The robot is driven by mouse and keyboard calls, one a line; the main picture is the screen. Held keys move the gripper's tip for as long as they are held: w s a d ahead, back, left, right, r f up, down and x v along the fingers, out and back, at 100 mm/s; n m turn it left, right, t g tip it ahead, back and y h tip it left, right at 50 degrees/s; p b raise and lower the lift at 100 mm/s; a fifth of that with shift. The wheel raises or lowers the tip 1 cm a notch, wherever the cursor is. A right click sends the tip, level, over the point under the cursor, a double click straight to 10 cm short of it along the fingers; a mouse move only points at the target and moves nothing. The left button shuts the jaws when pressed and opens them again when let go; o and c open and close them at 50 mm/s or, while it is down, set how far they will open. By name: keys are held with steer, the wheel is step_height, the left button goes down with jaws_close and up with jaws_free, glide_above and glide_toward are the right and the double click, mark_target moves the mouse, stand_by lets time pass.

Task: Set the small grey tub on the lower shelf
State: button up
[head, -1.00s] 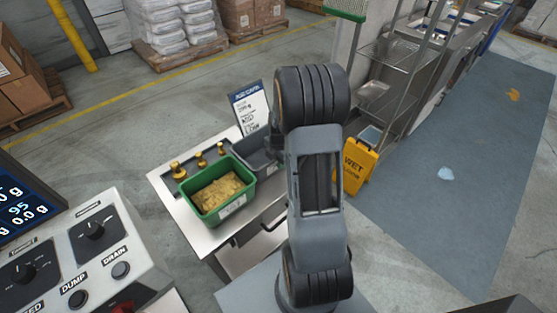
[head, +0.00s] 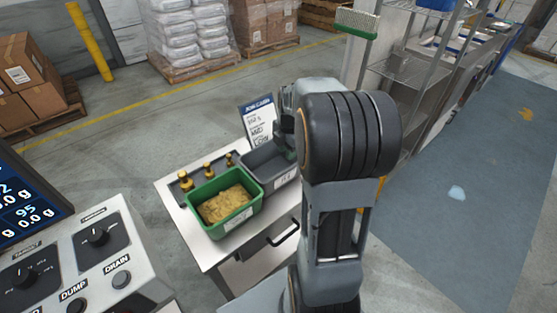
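The small grey tub (head: 258,167) stands on the top of a steel cart (head: 199,245), right of a green tub (head: 196,194) holding yellowish pieces. It has a white label on its front, and my arm covers its right end. My gripper (head: 288,143) is at the tub's right end, pointing down. Its fingers are mostly hidden, so I cannot tell whether they touch the tub or are open or shut. The cart's lower shelf (head: 240,274) shows in part below the drawer; the bit in view is bare.
Several brass weights (head: 208,170) stand in a dark tray behind the green tub. A printed sign (head: 258,118) stands behind the grey tub. A control panel (head: 98,262) is at the lower left. A wire rack (head: 408,75) stands right of my arm. Open floor lies behind the cart.

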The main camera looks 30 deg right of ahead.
steer(key=s+a+r+m+t, duration=0.1)
steer(key=s+a+r+m, duration=0.2)
steer(key=s+a+m, duration=0.2)
steer(key=s+a+r+m+t, duration=0.2)
steer(key=s+a+m, duration=0.4)
steer(key=a+m, duration=0.5)
steer(key=shift+r+m, duration=0.6)
steer(key=shift+m, duration=0.1)
steer(key=shift+o, duration=0.6)
steer(key=shift+s+a+f+m, duration=0.1)
steer(key=shift+s+a+m, duration=0.3)
steer(key=shift+s+m, duration=0.3)
steer(key=shift+w, duration=0.1)
